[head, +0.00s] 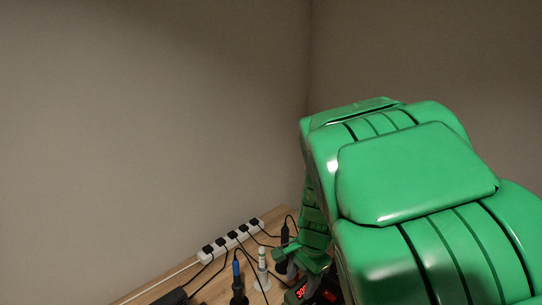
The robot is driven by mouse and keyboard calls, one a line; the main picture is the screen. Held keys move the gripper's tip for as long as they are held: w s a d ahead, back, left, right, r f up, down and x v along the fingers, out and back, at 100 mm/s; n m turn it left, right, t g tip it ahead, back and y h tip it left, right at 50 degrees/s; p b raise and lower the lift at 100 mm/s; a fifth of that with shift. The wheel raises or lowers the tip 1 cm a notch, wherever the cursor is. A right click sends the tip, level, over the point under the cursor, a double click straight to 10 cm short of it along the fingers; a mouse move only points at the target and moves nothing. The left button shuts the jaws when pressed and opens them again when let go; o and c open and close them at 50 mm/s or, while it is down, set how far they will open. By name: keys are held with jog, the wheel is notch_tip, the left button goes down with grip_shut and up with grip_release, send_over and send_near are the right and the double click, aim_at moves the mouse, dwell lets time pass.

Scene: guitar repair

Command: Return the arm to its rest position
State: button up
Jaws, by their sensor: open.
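The station (301,291) is at the bottom edge of the head view, a dark box with a red lit display. The display is partly covered by my arm; a 3 seems to lead its digits, and the rest cannot be read. The dial cannot be made out and is hidden behind my green arm or below the frame. My gripper (304,258) is green and small in this view, just above and behind the station's display. It is open and appears empty. Whether it touches anything cannot be told.
A white power strip (232,241) with several black plugs and cables lies along the back of the wooden table (183,277). A blue-tipped tool (237,281) and a white bottle-like item (262,264) stand left of my gripper. Walls close off the corner behind.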

jog(key=s+a+r+n+y, duration=0.2)
jog(key=s+a+r+n, duration=0.2)
jog(key=s+r, duration=0.4)
jog(key=s+a+r+n+y, duration=0.1)
jog(key=s+a+r+n, duration=0.3)
jog(key=s+r, duration=0.3)
jog(key=s+d+f+n+g+h, duration=0.1)
jog(key=s+d+f+h, duration=0.1)
jog(key=s+d, duration=0.4)
jog(key=s+d+f+n+g+h, duration=0.1)
jog(key=s+d+f, duration=0.3)
jog(key=d, duration=0.5)
jog(key=shift+s+d+f+n+h, duration=0.2)
jog(key=shift+s+f+n+h, duration=0.1)
jog(key=shift+s+h, duration=0.8)
jog(key=shift+s, duration=0.15)
